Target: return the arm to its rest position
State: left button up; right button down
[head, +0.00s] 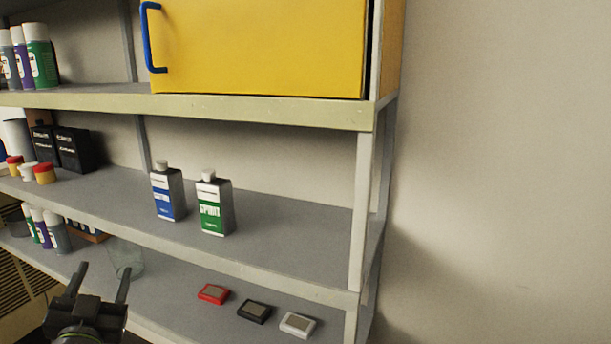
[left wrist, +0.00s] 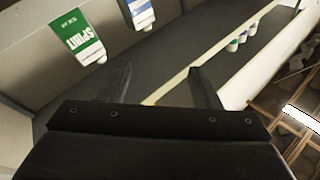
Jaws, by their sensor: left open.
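My left gripper (head: 97,284) is at the lower left of the head view, in front of the lower shelf. Its two fingers are apart, with nothing between them. In the left wrist view, the open left gripper (left wrist: 160,84) faces a shelf. My right gripper is not in view.
A metal shelf rack (head: 290,275) fills the left and middle. A blue-label bottle (head: 168,192) and a green-label bottle (head: 214,205) stand on the middle shelf. A clear glass (head: 126,260) and a red box (head: 213,294) are below. A yellow cabinet (head: 260,45) is above.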

pick_arm(q)
jog(key=s+f+n+g, duration=0.1)
jog(key=s+f+g, duration=0.5)
jog(key=s+f, duration=0.5)
jog(key=s+f+n+g, duration=0.2)
jog(key=s+f+g, duration=0.45)
jog(key=f, duration=0.75)
jog(key=s+d+f+g+h, duration=0.1)
jog(key=s+d+f+g, duration=0.15)
jog(key=s, duration=0.45)
jog(key=s+d+f+g+h, duration=0.1)
jog(key=s+d+f+g, duration=0.1)
jog(key=s+d+f, duration=0.3)
jog(key=s+a+f+g, duration=0.1)
jog(key=a+f, duration=0.1)
jog(key=f, duration=1)
jog(key=a+f, duration=0.2)
jog(key=f, duration=1)
jog(key=s+d+f+g+h, duration=0.1)
jog(key=s+f, duration=1.4)
jog(key=shift+d+m+g, duration=0.25)
jog(key=shift+m+g, duration=0.05)
jog(key=shift+m, duration=0.1)
